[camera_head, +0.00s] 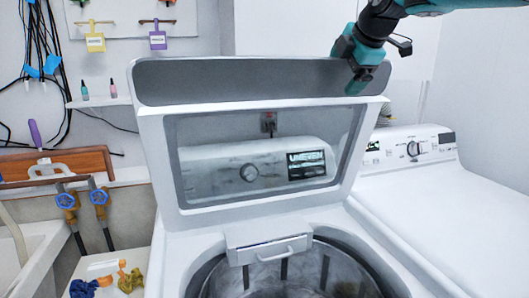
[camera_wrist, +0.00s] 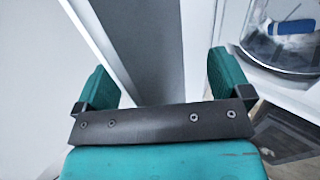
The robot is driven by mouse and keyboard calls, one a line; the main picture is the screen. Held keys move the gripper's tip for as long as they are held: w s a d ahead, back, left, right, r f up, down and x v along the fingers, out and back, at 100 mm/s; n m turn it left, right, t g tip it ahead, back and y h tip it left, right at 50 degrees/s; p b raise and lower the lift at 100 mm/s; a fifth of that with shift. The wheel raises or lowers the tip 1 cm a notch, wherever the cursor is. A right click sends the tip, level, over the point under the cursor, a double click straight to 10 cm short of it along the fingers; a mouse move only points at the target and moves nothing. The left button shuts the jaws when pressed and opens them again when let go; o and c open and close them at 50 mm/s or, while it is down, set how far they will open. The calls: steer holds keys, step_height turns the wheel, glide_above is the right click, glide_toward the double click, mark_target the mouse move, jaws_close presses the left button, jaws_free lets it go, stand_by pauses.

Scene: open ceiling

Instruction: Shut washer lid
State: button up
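The washer lid (camera_head: 150,150) stands open, tilted up from the rear of the white washer, with a glass window (camera_head: 265,155) in its middle. The washer's drum opening (camera_head: 290,275) is uncovered below it. My gripper (camera_head: 356,66) is at the lid's upper right corner, with one teal finger in front of the lid's top band. In the wrist view, the teal fingers of my gripper (camera_wrist: 162,80) are spread apart. A grey and white panel edge (camera_wrist: 120,45) runs between them, probably the lid. I cannot tell whether either finger touches it.
A second white machine (camera_head: 450,200) with a control panel stands at the right. At the left are a sink (camera_head: 40,255), blue valves (camera_head: 82,200) and colourful small items (camera_head: 105,283) on a white surface. A round glassy thing (camera_wrist: 285,40) shows in the wrist view.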

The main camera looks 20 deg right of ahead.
steer(key=shift+t, duration=0.6)
steer(key=s+b, duration=0.2)
steer(key=b, duration=0.1)
steer(key=s+f+b, duration=0.1)
steer(key=s+b, duration=0.2)
steer(key=shift+f, duration=0.15)
steer(key=s+f+t+b, duration=0.3)
steer(key=s+f+b, duration=0.4)
steer(key=b, duration=1.3)
steer(key=s, duration=0.4)
steer(key=shift+s+f, duration=0.3)
steer(key=shift+f, duration=0.05)
